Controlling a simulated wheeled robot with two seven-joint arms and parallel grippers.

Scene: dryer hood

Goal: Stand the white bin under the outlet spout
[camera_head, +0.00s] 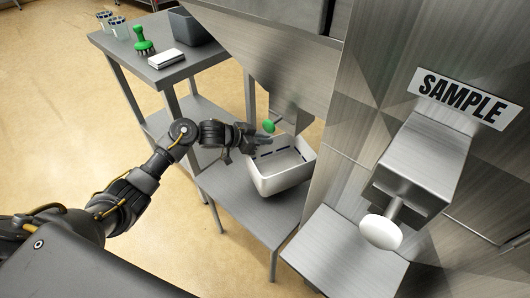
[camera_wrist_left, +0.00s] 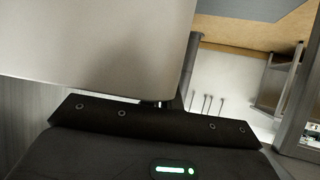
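The white bin (camera_head: 283,183) is open-topped and stands upright on the lower steel shelf, below the sloping steel hood. The outlet spout (camera_head: 292,117) shows as a steel chute just behind and above the bin. A small green part (camera_head: 268,126) shows beside it. My left gripper (camera_head: 263,143) is at the bin's far left rim, touching or very close to it. Its fingertips are hard to make out against the rim. In the left wrist view, a large pale surface (camera_wrist_left: 95,45), possibly the bin's wall, fills the upper left and hides the fingers. My right gripper is out of view.
A steel table (camera_head: 150,70) at the upper left holds a green brush (camera_head: 143,42), a white block (camera_head: 167,59), a grey tub (camera_head: 190,28) and jars (camera_head: 118,27). A steel sampler with a white knob (camera_head: 380,231) juts out at the right. The lower shelf's front (camera_head: 262,222) is bare.

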